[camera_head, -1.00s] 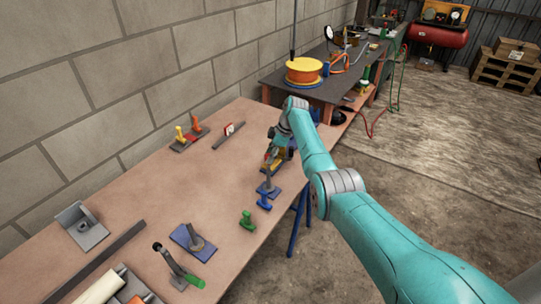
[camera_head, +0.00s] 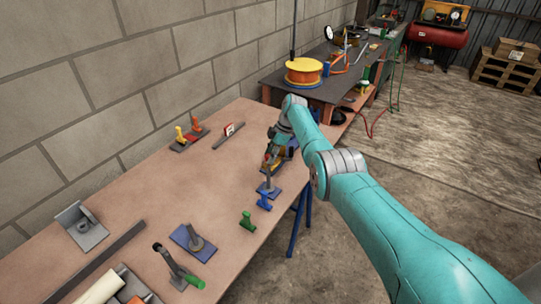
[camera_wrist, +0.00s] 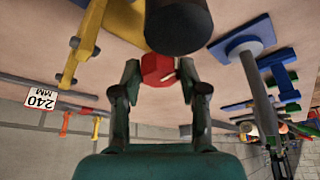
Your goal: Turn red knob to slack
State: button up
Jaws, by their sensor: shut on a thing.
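In the wrist view the red knob (camera_wrist: 158,70) is a faceted red piece with a light mark on its face. My gripper (camera_wrist: 159,78) is shut on the knob, with one finger at each side of it. A thick dark cylinder (camera_wrist: 178,22) stands just beyond the knob. In the head view my gripper (camera_head: 272,152) is low over the bench's right side, and the knob cannot be made out there.
A yellow bracket (camera_wrist: 90,35) is left of the knob, and a blue part (camera_wrist: 243,36) with a grey rod is right. On the bench (camera_head: 190,195) stand a blue plate (camera_head: 194,242), a green piece (camera_head: 248,221) and a blue piece (camera_head: 264,201). The bench's middle is clear.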

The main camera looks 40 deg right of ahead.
jog(key=o, duration=1.1)
jog(key=shift+o, duration=0.2)
jog(key=v, duration=1.2)
